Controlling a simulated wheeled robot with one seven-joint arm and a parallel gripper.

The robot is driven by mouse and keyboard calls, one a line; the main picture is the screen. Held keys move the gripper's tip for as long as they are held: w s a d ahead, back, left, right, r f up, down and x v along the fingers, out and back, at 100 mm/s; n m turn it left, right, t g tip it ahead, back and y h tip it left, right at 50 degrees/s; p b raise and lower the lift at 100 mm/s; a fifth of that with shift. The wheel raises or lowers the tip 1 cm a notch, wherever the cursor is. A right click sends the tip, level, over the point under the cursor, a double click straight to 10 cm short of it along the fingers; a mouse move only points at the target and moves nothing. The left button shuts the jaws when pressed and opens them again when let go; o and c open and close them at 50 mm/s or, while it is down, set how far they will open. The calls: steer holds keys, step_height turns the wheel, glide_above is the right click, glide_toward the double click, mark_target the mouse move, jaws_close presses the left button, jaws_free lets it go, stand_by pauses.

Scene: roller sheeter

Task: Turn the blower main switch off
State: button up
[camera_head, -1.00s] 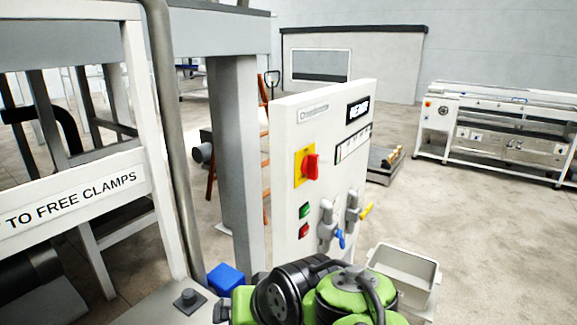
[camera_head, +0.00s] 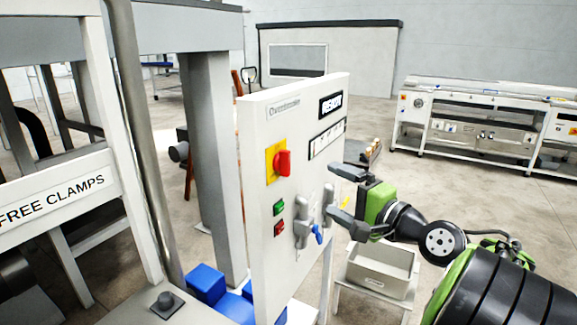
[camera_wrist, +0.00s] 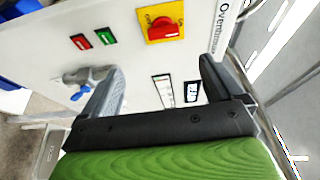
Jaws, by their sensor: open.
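The main switch is a red rotary knob (camera_head: 283,163) on a yellow plate (camera_head: 270,172), on the upper left of the white control panel (camera_head: 262,240). Its handle stands about upright in the head view. In the wrist view the red knob (camera_wrist: 166,28) is at the top, beyond and between the fingertips. My gripper (camera_head: 338,192) is open and empty in front of the panel, to the right of the knob and somewhat lower. In the wrist view my gripper's fingers (camera_wrist: 163,75) are spread wide. The knob is clear of both fingers.
Below the knob are a green button (camera_head: 279,207) and a red button (camera_head: 279,228). A grey valve with a blue handle (camera_head: 318,234) juts from the panel, close to my lower finger. A grey bin (camera_head: 380,268) stands below right. A grey post (camera_head: 210,150) stands behind the panel.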

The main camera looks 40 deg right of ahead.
steer(key=p, duration=0.1)
glide_toward(289, 165)
steer(key=w, duration=0.9)
steer(key=shift+w, duration=0.3)
steer(key=shift+s, duration=0.1)
steer(key=shift+c, duration=0.4)
steer(key=c, duration=1)
